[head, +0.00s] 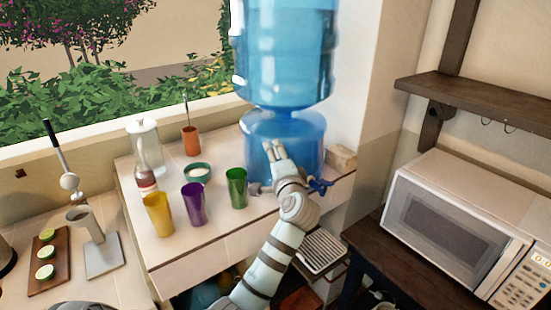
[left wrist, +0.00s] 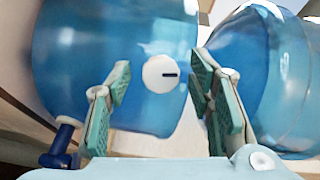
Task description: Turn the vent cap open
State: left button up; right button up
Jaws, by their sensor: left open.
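The vent cap (left wrist: 160,73) is a small white disc with a short dark slot lying across it. It sits on the blue dispenser tank (left wrist: 70,75) in the left wrist view. My left gripper (left wrist: 160,88) is open and empty, its green-padded fingers to either side of the cap in the picture. I cannot tell the remaining gap to the cap. In the head view, my left gripper (head: 275,152) is in front of the lower blue tank (head: 252,124), and the cap is hidden there. My right gripper is not in view.
A large water bottle (head: 285,50) stands on the tank. A dark blue tap (head: 319,186) is close by my gripper. Green (head: 236,188), purple (head: 194,204) and yellow (head: 158,214) cups stand left of my arm. A microwave (head: 450,220) is at the right.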

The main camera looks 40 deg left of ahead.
pick_arm(q)
jog(key=v, duration=0.7)
jog(key=shift+s+d, duration=0.15)
jog(key=shift+d, duration=0.15)
jog(key=shift+a, duration=0.15)
